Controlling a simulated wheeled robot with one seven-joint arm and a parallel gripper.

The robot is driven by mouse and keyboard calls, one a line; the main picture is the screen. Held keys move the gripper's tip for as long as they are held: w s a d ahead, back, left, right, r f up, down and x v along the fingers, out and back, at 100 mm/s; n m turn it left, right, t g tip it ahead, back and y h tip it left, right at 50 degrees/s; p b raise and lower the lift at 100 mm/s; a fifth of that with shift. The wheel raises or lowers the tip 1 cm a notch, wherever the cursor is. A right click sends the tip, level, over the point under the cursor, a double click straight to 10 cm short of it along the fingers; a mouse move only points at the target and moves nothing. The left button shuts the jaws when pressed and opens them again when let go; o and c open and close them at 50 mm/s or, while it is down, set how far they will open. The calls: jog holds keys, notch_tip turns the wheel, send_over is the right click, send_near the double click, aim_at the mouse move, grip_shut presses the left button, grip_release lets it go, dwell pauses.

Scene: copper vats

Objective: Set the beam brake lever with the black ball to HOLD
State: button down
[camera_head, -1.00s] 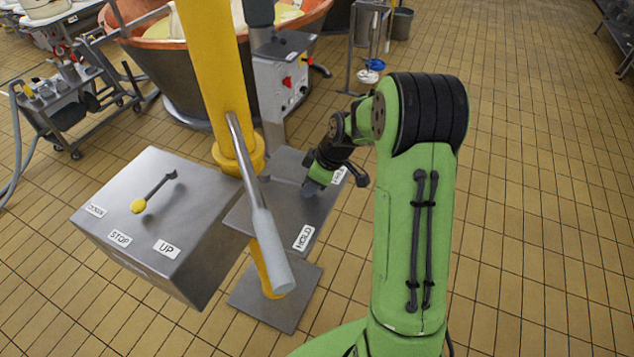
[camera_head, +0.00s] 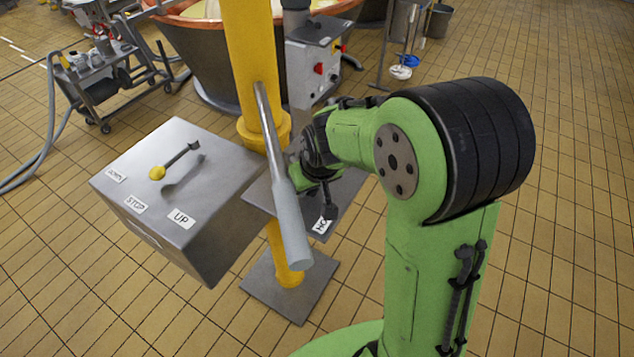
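The brake plate (camera_head: 345,190) is a grey metal shelf on the yellow column. A dark rod with a black rounded end (camera_head: 330,212) shows just below my gripper, over the partly covered HOLD label (camera_head: 321,226). It looks like the brake lever, though its root is hidden behind my wrist. My gripper (camera_head: 318,172) is low over the plate, close beside or against this rod; I cannot tell whether they touch. Its fingers are hidden, so its opening cannot be seen. The plate's other label is hidden behind my arm.
A long grey-handled bar (camera_head: 288,215) slants down in front of the yellow column (camera_head: 246,60), close left of my gripper. A metal box (camera_head: 180,200) with a yellow-knobbed lever (camera_head: 157,173) stands left. A copper vat (camera_head: 210,60) is behind.

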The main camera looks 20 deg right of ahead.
jog(key=shift+a, duration=0.2)
dwell(0.3)
jog(key=c, duration=0.8)
grip_release()
jog(key=shift+a, duration=0.1)
jog(key=p+v, duration=0.3)
jog(key=v, duration=1.2)
jog(key=shift+s+r, duration=0.1)
jog(key=shift+r, duration=0.3)
jog(key=shift+m+t, duration=0.5)
jog(key=shift+m, duration=0.3)
jog(key=s, duration=0.5)
jog(key=s+d, duration=0.1)
jog(key=s, duration=1)
jog(key=shift+s+d+r, duration=0.15)
jog(key=shift+s+d, duration=0.1)
jog(key=shift+d, duration=0.15)
